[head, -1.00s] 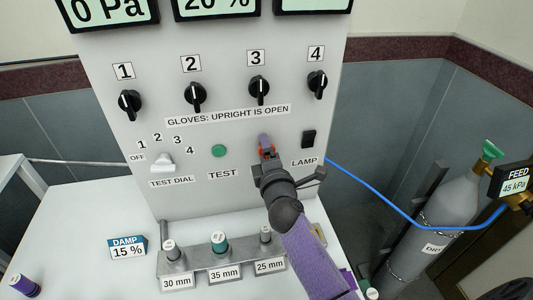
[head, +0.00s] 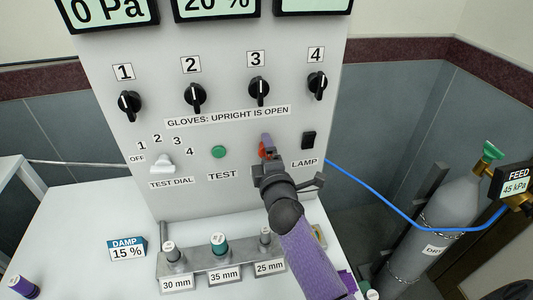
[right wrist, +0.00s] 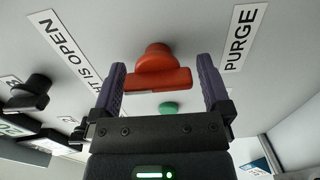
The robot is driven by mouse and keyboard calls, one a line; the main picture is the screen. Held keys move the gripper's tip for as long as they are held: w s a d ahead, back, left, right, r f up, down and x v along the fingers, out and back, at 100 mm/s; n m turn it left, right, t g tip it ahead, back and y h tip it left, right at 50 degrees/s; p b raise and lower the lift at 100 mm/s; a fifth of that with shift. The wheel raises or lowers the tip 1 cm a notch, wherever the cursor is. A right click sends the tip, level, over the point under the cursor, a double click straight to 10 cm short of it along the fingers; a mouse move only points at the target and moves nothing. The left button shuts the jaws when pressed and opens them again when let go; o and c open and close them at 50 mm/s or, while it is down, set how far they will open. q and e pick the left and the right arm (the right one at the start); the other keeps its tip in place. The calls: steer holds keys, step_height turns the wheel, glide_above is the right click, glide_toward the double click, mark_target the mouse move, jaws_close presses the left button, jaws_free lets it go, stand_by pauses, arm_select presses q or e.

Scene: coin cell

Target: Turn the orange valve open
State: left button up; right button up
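The orange valve (right wrist: 156,72) is a round knob with a bar handle on the grey panel, beside the PURGE label. In the right wrist view my right gripper (right wrist: 161,64) has its two purple fingers spread, one on either side of the handle. They look open with little gap at the handle's ends; I cannot tell whether they touch it. In the head view the valve (head: 262,151) is mostly hidden behind my right gripper (head: 267,142). My left gripper is not in view.
The panel (head: 240,140) also has several black glove knobs above, a green TEST button (head: 219,151), a white test dial (head: 162,162) and a black LAMP switch (head: 309,139). A rack (head: 205,258) stands below. A blue hose (head: 385,200) runs right to a grey cylinder (head: 440,220).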

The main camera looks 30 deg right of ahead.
steer(key=shift+s, duration=0.15)
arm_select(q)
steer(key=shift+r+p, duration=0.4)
arm_select(e)
steer(key=v, duration=0.9)
steer(key=shift+s, duration=0.3)
steer(key=shift+a, duration=0.1)
